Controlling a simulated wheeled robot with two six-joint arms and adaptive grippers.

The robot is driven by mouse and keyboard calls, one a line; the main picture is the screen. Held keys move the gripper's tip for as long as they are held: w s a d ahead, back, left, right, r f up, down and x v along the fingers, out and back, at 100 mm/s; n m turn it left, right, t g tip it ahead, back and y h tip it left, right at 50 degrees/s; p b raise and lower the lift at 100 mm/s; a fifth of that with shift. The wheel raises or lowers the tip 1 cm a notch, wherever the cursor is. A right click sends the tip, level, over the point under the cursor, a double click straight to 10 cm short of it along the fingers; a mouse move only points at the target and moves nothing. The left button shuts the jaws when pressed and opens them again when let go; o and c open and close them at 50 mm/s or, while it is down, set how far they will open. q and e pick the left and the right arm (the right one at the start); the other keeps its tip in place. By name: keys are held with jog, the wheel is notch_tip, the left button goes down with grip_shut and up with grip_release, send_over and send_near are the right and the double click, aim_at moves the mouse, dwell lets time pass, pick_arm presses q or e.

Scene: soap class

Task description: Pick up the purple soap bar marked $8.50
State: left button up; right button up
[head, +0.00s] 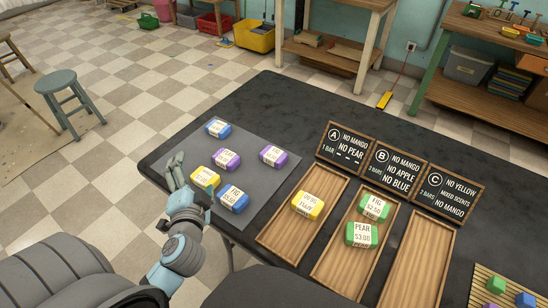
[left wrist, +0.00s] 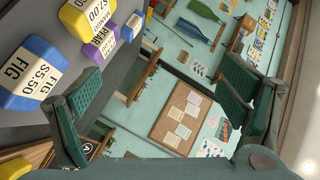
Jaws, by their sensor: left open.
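Two purple soap bars lie on the grey mat in the head view: a left one (head: 227,159) and a right one (head: 273,156). I cannot read the price on either. My left gripper (head: 177,168) is open and empty near the mat's left edge, left of the left purple bar and apart from it. In the left wrist view its spread fingers (left wrist: 166,70) have nothing between them. A purple bar (left wrist: 98,45) shows there at upper left, its label only partly legible; I cannot tell which one it is. My right gripper is out of view.
A yellow bar (head: 205,178) and blue bars (head: 233,198) (head: 218,128) share the grey mat (head: 262,195). Wooden trays (head: 283,237) with yellow and green bars stand to the right, below black signs (head: 345,147).

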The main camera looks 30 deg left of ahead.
pick_arm(q)
jog(key=w+d+r+m+t+h, duration=0.8)
jog(key=d+r+m+h, duration=0.15)
jog(key=m, duration=1.05)
jog(key=m+g+h, duration=0.2)
jog(key=m+g, duration=0.5)
jog(key=m, duration=0.6)
send_near(273, 155)
jog(key=b+x, duration=0.7)
jog(key=x, duration=0.1)
jog(key=shift+w+f, duration=0.2)
jog(key=shift+w+d, duration=0.1)
jog(key=shift+w, duration=0.3)
jog(key=shift+s, duration=0.1)
jog(key=c, duration=1.3)
